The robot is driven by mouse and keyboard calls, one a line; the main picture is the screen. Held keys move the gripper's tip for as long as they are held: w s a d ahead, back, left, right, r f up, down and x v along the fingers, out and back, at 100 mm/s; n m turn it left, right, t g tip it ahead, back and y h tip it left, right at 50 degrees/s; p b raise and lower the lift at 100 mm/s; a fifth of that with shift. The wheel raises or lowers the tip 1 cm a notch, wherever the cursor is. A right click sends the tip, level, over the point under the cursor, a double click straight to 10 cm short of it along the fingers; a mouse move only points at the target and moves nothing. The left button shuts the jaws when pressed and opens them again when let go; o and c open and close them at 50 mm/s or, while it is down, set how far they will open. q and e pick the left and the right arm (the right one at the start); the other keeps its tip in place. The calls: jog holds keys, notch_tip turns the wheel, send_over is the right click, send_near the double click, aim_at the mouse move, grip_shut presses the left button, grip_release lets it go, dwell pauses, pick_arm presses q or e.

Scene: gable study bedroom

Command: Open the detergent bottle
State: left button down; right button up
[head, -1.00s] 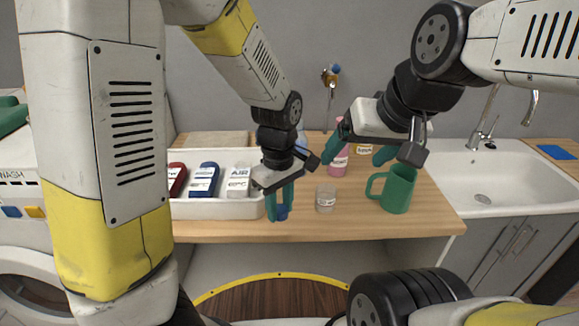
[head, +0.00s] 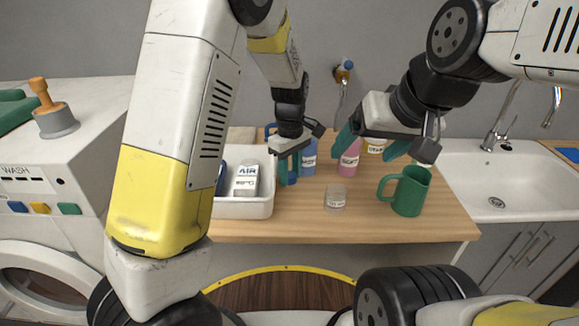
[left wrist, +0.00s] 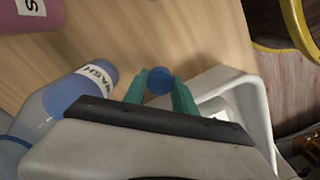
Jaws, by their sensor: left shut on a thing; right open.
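The detergent bottle is a clear blue bottle (head: 309,158) with a WASH label, standing at the back of the counter. It also shows in the left wrist view (left wrist: 62,100), left of the fingers; its mouth is hidden. My left gripper (head: 288,168) is shut on a small round blue cap (left wrist: 160,80). It holds the cap beside the bottle, close to the white tray's right end, with cap and bottle apart. My right gripper (head: 372,143) is open and empty, over the back right of the counter, its fingers in front of the pink bottle.
The white tray (head: 243,209) holds packs. A pink bottle (head: 348,162), a small glass jar (head: 335,199) and a green mug (head: 410,192) stand on the wooden counter (head: 300,226). A sink (head: 505,185) is right.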

aim_at(290, 172)
pick_arm(q)
jog(key=shift+w+f, duration=0.25)
jog(key=shift+w, duration=0.65)
jog(key=shift+f, duration=1.6)
jog(key=shift+f, duration=0.15)
jog(key=c, duration=1.3)
grip_release()
